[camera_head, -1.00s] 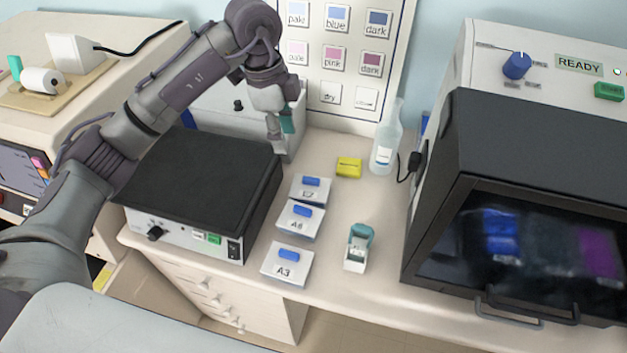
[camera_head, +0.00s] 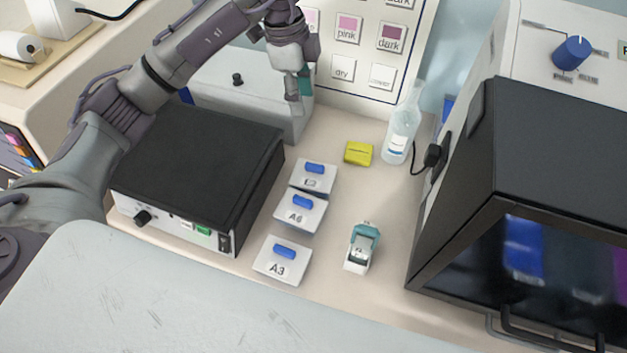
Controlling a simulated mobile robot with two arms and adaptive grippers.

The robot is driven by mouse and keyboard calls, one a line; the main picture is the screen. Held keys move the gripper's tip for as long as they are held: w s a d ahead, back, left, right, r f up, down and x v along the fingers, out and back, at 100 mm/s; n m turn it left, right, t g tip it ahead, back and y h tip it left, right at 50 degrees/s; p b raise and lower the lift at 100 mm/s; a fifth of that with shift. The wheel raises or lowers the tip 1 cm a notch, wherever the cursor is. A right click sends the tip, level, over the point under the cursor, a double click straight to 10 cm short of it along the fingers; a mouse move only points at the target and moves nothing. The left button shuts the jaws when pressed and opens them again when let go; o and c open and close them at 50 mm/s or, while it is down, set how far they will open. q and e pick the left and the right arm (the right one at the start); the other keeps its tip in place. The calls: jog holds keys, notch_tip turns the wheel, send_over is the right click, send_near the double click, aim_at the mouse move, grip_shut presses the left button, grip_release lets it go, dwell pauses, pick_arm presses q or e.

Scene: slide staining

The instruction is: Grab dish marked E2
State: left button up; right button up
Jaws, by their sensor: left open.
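Three white dishes with blue handles on their lids stand in a column on the bench. The far one (camera_head: 314,179) has a label that looks like E2, partly blurred. The middle dish (camera_head: 299,214) is marked A6 and the near dish (camera_head: 281,261) is marked A3. My left gripper (camera_head: 299,92) is open, pointing down, behind the far dish and above the back of the bench. It is apart from all the dishes. My right gripper is out of view.
A black-topped box (camera_head: 195,160) stands left of the dishes. A yellow block (camera_head: 358,153), a clear bottle (camera_head: 401,130) and a teal-and-white device (camera_head: 361,248) stand to the right. A large dark-windowed machine (camera_head: 560,180) fills the right side. Bare bench lies between.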

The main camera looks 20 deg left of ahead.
pick_arm(q)
notch_tip(320, 180, down, 7)
jog(key=b, duration=0.6)
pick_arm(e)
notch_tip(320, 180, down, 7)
pick_arm(q)
jog(key=p, duration=0.2)
send_over(314, 165)
jog(key=a, duration=0.1)
notch_tip(314, 165, down, 8)
jog(key=shift+w+a+f, duration=0.1)
jog(key=shift+f, duration=0.1)
jog(key=shift+f+p, duration=0.25)
jog(key=shift+p, duration=0.15)
jog(key=f+p, duration=0.1)
jog(key=d+f, duration=0.1)
jog(key=f, duration=0.1)
jog(key=shift+f+p, duration=0.3)
jog(key=shift+p, duration=0.1)
jog(key=shift+d+f, duration=0.1)
jog(key=shift+f, duration=0.45)
grip_shut()
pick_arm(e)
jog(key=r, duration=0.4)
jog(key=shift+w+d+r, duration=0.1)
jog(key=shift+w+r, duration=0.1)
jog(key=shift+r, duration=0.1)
